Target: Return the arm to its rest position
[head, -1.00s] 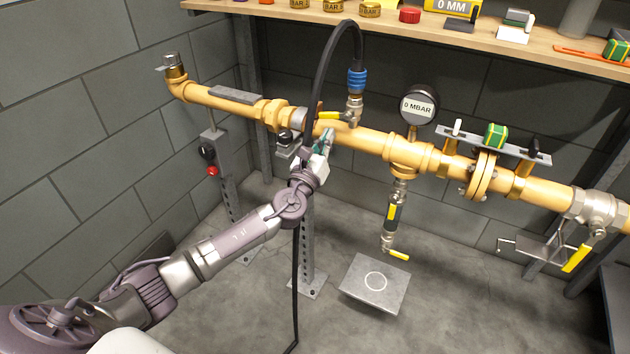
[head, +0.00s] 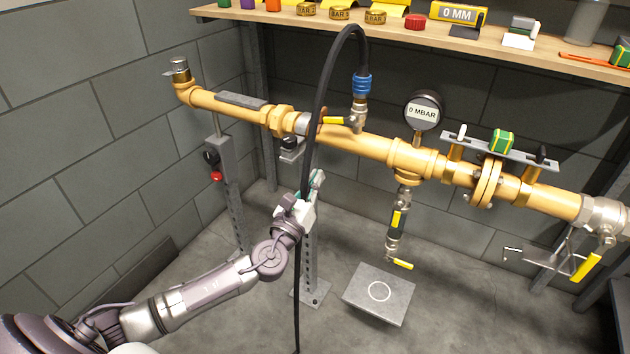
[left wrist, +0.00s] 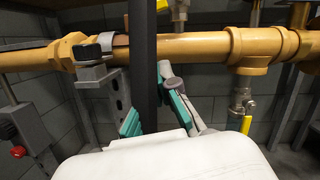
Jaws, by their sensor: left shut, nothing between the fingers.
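My left arm comes in from the lower left in the head view. Its gripper (head: 317,182) is below the yellow pipe (head: 365,146), close to the black hose (head: 318,100), and holds nothing. In the left wrist view the teal-padded fingers (left wrist: 152,112) show around the hose's lower part, with the hose (left wrist: 143,60) passing in front of the pipe (left wrist: 200,45). I cannot tell whether the fingers touch the hose. My right gripper is in neither view.
A pressure gauge (head: 423,110) reading 0 MBAR stands on the pipe. A grey post with a red button (head: 216,176) is at left. A square metal plate (head: 379,293) sits low at the centre. A wooden shelf (head: 400,30) with fittings runs along the top.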

